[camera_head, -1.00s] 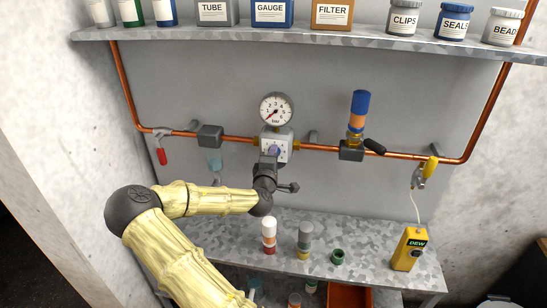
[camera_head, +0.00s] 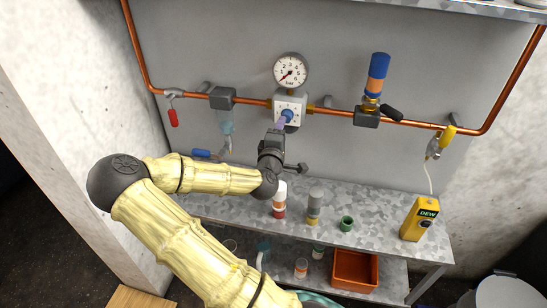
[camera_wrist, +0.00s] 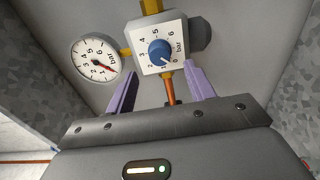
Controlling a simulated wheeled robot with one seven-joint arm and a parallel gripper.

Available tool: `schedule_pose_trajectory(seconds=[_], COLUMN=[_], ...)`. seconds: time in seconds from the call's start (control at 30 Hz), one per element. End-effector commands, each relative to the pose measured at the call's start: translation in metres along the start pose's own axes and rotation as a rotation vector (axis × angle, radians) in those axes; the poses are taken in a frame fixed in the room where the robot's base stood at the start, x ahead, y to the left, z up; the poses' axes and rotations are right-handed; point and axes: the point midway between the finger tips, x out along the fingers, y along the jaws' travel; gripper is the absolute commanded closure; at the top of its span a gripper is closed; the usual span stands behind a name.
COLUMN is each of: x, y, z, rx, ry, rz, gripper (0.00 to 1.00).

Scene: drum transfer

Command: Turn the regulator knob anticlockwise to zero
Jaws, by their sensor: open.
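The regulator (camera_head: 290,106) is a grey box with a white numbered dial face on the copper pipe, below a round pressure gauge (camera_head: 291,70). Its blue knob (camera_wrist: 160,50) shows clearly in the wrist view, its white mark pointing to the lower right, near the 0. The gauge (camera_wrist: 95,59) has a red needle near the low end of its scale. My gripper (camera_wrist: 162,88) is open, its two purple fingers spread below the knob in the wrist view, apart from it. In the head view my gripper (camera_head: 281,123) is just in front of the regulator and partly covers it.
A red-handled valve (camera_head: 173,112) is at left. The bench below holds bottles (camera_head: 314,206), a green cup (camera_head: 346,223) and a yellow DEW meter (camera_head: 419,220).

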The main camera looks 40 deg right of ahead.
Motion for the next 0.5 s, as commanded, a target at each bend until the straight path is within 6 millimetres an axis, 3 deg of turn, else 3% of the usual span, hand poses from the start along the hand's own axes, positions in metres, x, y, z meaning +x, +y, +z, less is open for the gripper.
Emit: schedule_pose_trajectory(seconds=[0.23,0.5], x=[-0.050,-0.058], y=[-0.003,-0.002], z=[-0.001,-0.005], rx=[0.002,-0.001], ry=[0.002,0.004], rz=[0.000,0.010], gripper=[0.46,0.46])
